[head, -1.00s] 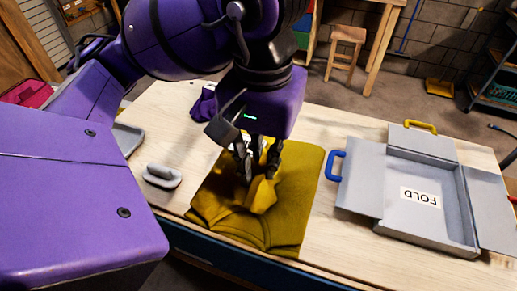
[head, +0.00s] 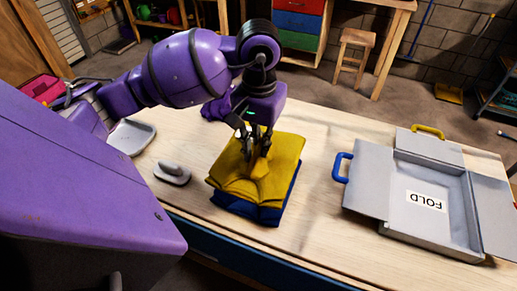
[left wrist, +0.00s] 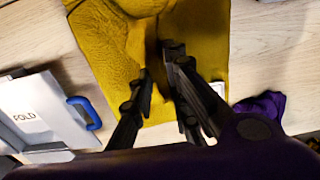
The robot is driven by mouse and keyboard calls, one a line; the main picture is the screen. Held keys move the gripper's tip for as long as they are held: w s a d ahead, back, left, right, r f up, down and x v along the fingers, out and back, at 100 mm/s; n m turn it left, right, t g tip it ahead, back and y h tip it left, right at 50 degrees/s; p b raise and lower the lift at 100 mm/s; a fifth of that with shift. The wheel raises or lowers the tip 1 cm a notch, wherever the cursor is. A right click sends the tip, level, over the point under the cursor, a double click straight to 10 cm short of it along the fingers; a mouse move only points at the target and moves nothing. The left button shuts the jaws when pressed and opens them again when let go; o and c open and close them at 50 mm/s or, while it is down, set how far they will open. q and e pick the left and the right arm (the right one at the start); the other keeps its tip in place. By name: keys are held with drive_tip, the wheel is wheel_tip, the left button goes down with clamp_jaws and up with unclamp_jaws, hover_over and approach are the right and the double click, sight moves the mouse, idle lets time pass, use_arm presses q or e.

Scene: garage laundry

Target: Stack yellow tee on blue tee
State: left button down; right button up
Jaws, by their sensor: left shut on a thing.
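The yellow tee (head: 284,156) is folded and lies over the blue tee (head: 262,214), whose front and right edges show beneath it. My left gripper (head: 255,152) points down and is shut on a raised pinch of the yellow tee near its middle. The left wrist view also shows the yellow tee (left wrist: 205,35) under the left fingers (left wrist: 160,62). The blue tee is mostly hidden, and I cannot tell whether the yellow one rests fully on it. My right gripper is not in view.
A grey folding board (head: 462,200) marked FOLD, with a blue handle (head: 341,167), lies at the right. A grey iron-like object (head: 172,172) and a grey tray (head: 132,137) are at the left. A purple cloth (left wrist: 262,106) lies behind. The table between tees and board is bare.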

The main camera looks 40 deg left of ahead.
sight(259, 148)
use_arm(q)
wheel_tip(259, 148, down, 2)
drive_tip(key=shift+f, duration=0.2)
drive_tip(key=shift+f+b, duration=0.5)
drive_tip(key=shift+b, duration=0.05)
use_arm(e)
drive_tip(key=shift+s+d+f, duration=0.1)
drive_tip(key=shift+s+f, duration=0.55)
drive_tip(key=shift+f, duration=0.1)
use_arm(q)
drive_tip(key=shift+r, duration=0.1)
drive_tip(key=c, duration=1.7)
unclamp_jaws()
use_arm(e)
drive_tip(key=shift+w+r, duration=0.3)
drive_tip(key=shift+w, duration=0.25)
use_arm(q)
drive_tip(key=shift+r, duration=0.1)
